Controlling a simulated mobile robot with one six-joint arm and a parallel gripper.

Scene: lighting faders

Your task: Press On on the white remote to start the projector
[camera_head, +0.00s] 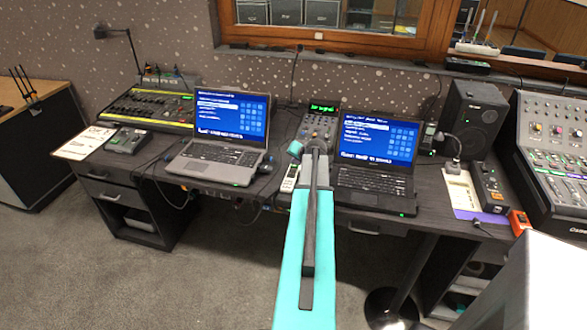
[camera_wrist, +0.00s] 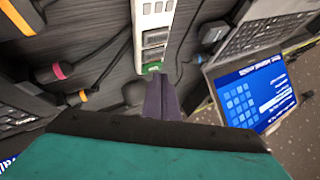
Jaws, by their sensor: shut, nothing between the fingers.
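The white remote (camera_head: 290,177) lies on the dark desk between the two laptops, just left of my arm in the head view. In the wrist view the white remote (camera_wrist: 141,38) runs down from the top edge, with several grey buttons and a green button (camera_wrist: 152,68) at its near end. My gripper (camera_wrist: 159,80) is shut and empty. Its fingertips are right beside the green button; I cannot tell whether they touch it. In the head view my arm hides the fingertips. No lettering on the buttons is readable. I make out no projector.
A silver laptop (camera_head: 215,171) stands left and a black laptop (camera_head: 374,190) right of the remote, both screens lit blue. A small mixer (camera_head: 318,126) with a green display stands behind. Cables (camera_wrist: 97,82) lie left of the remote in the wrist view.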

